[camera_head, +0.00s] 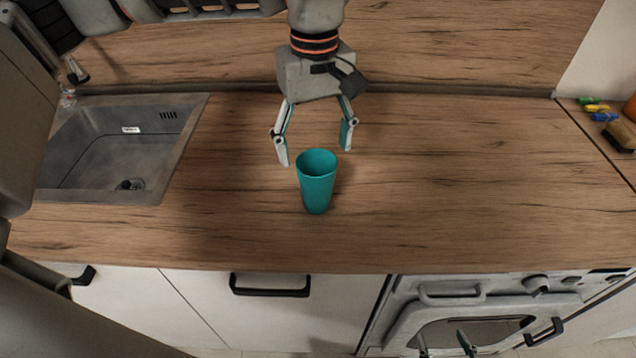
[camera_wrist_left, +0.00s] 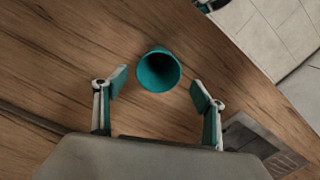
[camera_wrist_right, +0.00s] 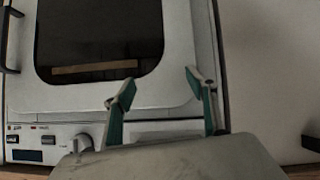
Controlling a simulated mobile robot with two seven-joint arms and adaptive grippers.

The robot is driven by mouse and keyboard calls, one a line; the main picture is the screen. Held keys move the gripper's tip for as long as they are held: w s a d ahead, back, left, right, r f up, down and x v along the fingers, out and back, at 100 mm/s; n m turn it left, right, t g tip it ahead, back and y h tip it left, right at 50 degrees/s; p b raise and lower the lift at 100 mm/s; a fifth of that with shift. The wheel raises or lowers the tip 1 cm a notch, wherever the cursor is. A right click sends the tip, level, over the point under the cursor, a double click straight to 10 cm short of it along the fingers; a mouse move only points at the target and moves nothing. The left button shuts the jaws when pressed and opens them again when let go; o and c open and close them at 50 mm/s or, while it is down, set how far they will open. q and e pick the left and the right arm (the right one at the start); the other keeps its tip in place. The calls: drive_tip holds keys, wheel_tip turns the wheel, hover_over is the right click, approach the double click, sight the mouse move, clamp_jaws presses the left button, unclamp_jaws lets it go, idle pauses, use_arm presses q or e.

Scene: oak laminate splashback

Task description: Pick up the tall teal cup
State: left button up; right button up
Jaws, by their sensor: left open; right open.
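The tall teal cup (camera_head: 318,190) stands upright on the wooden counter, near the middle of the head view. Its open mouth faces up. In the left wrist view the cup (camera_wrist_left: 158,72) appears just ahead of and between the two fingertips. My left gripper (camera_head: 314,156) comes down from above, behind the cup, with its fingers spread apart and holding nothing. My right gripper (camera_head: 444,342) is open and empty at the bottom of the head view, low in front of the oven. In the right wrist view the right gripper (camera_wrist_right: 160,80) faces the oven front.
A metal sink (camera_head: 110,150) is set into the counter (camera_head: 450,190) at the left. Coloured markers (camera_head: 600,109) and a brown brush-like item (camera_head: 620,135) lie at the far right. An oven (camera_head: 470,310) is below the counter. The counter around the cup is clear.

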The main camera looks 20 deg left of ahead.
sight(316, 163)
use_arm(q)
wheel_tip(316, 163, down, 5)
drive_tip(key=shift+w+d+r, duration=0.1)
drive_tip(key=c, duration=1.1)
drive_tip(key=shift+r, duration=0.1)
